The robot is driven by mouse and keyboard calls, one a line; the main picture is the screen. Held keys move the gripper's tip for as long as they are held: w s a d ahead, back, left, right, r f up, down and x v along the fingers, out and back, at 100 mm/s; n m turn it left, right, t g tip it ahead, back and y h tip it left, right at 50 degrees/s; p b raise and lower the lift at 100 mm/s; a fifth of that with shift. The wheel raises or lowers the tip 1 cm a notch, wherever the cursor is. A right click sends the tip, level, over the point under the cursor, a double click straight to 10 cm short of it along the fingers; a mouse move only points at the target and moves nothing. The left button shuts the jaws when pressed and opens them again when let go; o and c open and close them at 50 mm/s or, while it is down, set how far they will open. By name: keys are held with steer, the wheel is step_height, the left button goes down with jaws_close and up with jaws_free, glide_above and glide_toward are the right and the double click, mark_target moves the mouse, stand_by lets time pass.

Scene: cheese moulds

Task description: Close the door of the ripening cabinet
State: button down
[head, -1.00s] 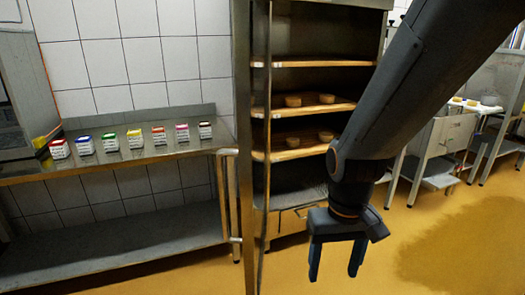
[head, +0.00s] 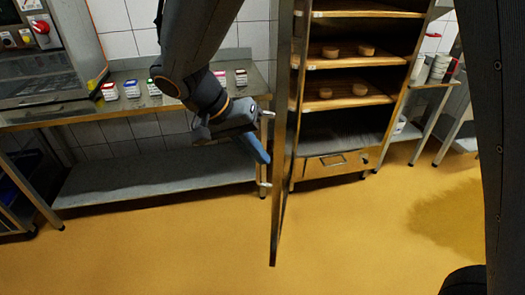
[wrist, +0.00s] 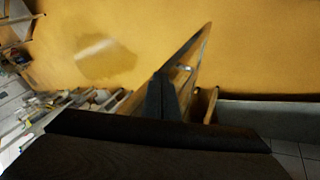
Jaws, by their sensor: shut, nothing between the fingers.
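The ripening cabinet (head: 393,125) stands open, its shelves showing. Its door (head: 281,150) swings out towards me, almost edge-on in the head view. It also shows in the wrist view (wrist: 192,52) as a narrow slanting panel. A bar handle is on the door's left side; its upper mount (head: 267,114) and lower mount (head: 264,185) show, the middle partly hidden by my gripper. My gripper (head: 264,158) is shut and empty on the door's left side, its blue fingertips close to the handle. I cannot tell whether they touch. The dark fingers show in the wrist view (wrist: 161,92).
Cheeses (head: 326,92) sit on the cabinet's wooden shelves. A steel table (head: 150,183) with small coloured-lid boxes (head: 132,89) stands at the left, behind my arm. The yellow floor (head: 180,245) in front is clear. Another bench (head: 436,90) stands at the right.

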steer(key=a+r+t+p, duration=0.1)
steer(key=a+r, duration=0.2)
steer(key=a, duration=0.2)
steer(key=p+x, duration=0.2)
steer(key=x, duration=0.8)
steer(key=shift+w+d+m+p, duration=0.3)
steer(key=shift+w+d+p, duration=0.05)
steer(key=shift+w+p, duration=0.05)
steer(key=shift+d, duration=0.15)
